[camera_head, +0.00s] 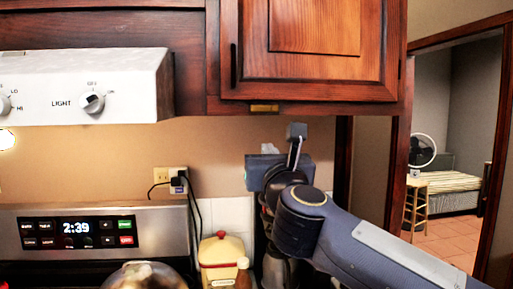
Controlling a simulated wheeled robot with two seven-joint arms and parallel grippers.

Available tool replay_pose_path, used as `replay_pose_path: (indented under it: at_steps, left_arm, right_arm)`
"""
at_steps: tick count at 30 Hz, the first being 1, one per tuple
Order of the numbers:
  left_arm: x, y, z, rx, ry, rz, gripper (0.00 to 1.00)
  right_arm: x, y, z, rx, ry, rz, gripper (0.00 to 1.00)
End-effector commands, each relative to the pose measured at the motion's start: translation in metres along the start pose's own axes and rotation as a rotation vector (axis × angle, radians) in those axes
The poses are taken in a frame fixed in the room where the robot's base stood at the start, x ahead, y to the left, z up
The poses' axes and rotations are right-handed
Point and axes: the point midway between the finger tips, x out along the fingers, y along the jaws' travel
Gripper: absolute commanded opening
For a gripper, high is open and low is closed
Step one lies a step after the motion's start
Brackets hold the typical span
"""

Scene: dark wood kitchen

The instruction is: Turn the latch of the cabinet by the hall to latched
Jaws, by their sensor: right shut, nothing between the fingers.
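The cabinet (312,60) by the hall doorway is dark reddish wood with a shut panelled door and a black vertical handle at its left edge. A small brass-coloured latch (264,108) lies flat and level on the frame just below the door's lower edge. My right gripper (296,131) is shut and empty, pointing up below the cabinet. Its fingertips are a little below and to the right of the latch, apart from it in the picture. My left gripper is not in view.
A white range hood (84,86) with knobs juts out at left, above a stove panel (78,234). A yellow-and-red canister (222,258) and bottles stand on the counter below. A plugged outlet (172,178) is on the wall. The doorway at right shows a fan, stool and bed.

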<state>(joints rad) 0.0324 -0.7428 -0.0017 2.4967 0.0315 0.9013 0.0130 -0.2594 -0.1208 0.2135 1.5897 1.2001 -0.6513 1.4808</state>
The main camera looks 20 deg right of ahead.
Motion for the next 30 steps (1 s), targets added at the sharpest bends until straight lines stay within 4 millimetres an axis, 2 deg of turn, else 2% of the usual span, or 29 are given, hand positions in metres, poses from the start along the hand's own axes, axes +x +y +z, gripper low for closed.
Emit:
replay_pose_path:
  at_steps: [3, 9, 12, 16, 30]
  left_arm:
    - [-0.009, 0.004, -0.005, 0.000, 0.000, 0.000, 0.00]
    - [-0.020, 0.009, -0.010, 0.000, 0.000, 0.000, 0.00]
    - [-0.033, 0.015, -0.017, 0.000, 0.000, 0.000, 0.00]
    - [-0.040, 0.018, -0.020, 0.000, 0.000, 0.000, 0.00]
    - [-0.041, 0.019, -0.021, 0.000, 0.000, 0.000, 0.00]
  right_arm:
    - [0.029, 0.000, 0.002, -0.004, 0.003, -0.001, 0.00]
    - [0.070, 0.000, 0.002, -0.005, 0.003, -0.001, 0.00]
    - [0.073, 0.000, 0.024, -0.004, -0.002, 0.002, 0.00]
    - [0.076, 0.000, 0.035, -0.003, -0.001, 0.002, 0.00]
    - [0.076, 0.000, 0.038, -0.005, 0.000, 0.002, 0.00]
